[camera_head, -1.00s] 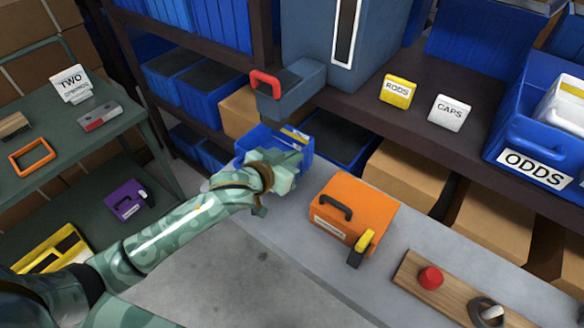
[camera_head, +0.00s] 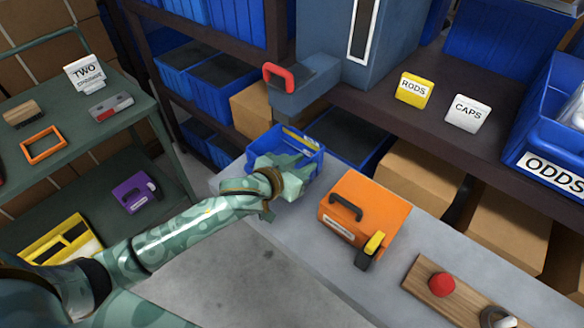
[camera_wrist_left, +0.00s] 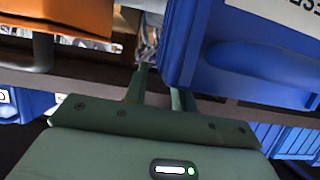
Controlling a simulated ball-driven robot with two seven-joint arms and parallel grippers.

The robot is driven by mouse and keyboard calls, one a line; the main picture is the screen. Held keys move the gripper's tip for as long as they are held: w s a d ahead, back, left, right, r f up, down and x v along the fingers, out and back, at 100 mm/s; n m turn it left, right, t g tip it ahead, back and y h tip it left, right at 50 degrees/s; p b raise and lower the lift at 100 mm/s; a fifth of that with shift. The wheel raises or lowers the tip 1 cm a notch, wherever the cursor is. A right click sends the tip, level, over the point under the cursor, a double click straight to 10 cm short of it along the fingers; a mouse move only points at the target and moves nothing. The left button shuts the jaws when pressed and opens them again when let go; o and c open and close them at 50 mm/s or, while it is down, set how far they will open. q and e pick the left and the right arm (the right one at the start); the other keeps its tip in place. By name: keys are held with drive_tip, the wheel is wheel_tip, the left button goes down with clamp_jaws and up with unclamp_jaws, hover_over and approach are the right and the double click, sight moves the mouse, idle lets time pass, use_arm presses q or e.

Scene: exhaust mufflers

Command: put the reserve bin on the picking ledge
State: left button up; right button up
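The blue reserve bin (camera_head: 308,142) stands at the left end of the grey ledge (camera_head: 300,238) in the head view, its open top showing. In the left wrist view the bin (camera_wrist_left: 240,45) fills the upper right, with part of its white label cut off. My left gripper (camera_head: 290,180) is at the near side of the bin and hides part of it. In the wrist view its fingers (camera_wrist_left: 160,90) are a narrow gap apart at the bin's edge, one partly hidden behind it. I cannot tell whether they clamp it. My right gripper is out of view.
An orange box (camera_head: 375,200) with a black handle stands right of the bin. A wooden board (camera_head: 425,283) with a red knob lies further right. The dark shelf with the grey machine (camera_head: 335,40) rises behind. A green cart (camera_head: 90,140) stands left.

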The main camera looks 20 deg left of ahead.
use_arm(q)
drive_tip(key=p+v, duration=0.3)
drive_tip(key=v, duration=0.8)
drive_tip(key=shift+s+r, duration=0.15)
drive_tip(key=shift+s, duration=0.2)
